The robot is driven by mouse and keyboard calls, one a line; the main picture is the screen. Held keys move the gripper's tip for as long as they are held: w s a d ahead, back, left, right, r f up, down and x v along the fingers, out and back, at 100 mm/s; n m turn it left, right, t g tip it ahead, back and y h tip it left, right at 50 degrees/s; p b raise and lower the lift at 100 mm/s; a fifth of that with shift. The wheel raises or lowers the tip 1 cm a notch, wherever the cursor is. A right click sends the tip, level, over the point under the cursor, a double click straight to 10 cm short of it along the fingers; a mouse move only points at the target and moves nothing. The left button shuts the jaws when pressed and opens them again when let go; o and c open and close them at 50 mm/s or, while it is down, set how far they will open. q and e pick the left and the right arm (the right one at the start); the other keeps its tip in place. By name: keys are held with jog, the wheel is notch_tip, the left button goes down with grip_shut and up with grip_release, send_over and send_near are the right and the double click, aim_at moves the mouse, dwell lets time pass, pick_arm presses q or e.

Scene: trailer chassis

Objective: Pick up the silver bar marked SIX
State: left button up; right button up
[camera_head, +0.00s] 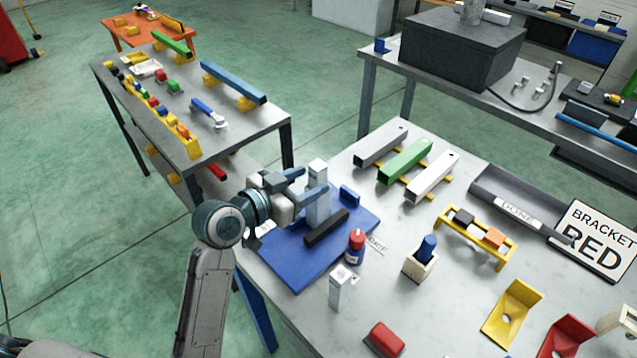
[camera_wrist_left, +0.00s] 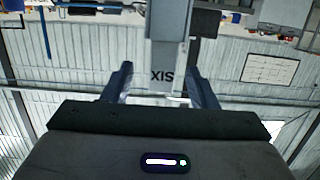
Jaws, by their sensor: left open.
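The silver bar marked SIX (camera_head: 318,168) stands upright on the blue base plate (camera_head: 290,268) at the near left of the grey table. In the left wrist view the silver bar (camera_wrist_left: 167,52) shows the word SIX upside down. My left gripper (camera_head: 315,181) is open, its two fingers reaching out on either side of the bar. In the left wrist view the left gripper's fingers (camera_wrist_left: 160,72) show gaps on both sides of the bar. One finger hides part of the bar in the head view. My right gripper is not in view.
A white box (camera_head: 342,288) stands just in front. Grey, green (camera_head: 405,160) and white bars lie behind. A sign (camera_head: 597,240) reads BRACKET RED.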

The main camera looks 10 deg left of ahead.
aim_at(324, 174)
pick_arm(q)
jog(key=shift+w+d+f, duration=0.1)
jog(key=shift+w+d, duration=0.1)
jog(key=shift+w, duration=0.1)
jog(key=p+x, duration=0.2)
jog(key=x, duration=0.2)
jog(key=shift+w+d+f+p, duration=0.1)
jog(key=shift+w+p, duration=0.2)
jog(key=shift+w, duration=0.1)
jog(key=shift+w+d+f, duration=0.1)
jog(key=shift+w+f, duration=0.05)
jog(key=c, duration=1)
jog(key=shift+c, duration=0.7)
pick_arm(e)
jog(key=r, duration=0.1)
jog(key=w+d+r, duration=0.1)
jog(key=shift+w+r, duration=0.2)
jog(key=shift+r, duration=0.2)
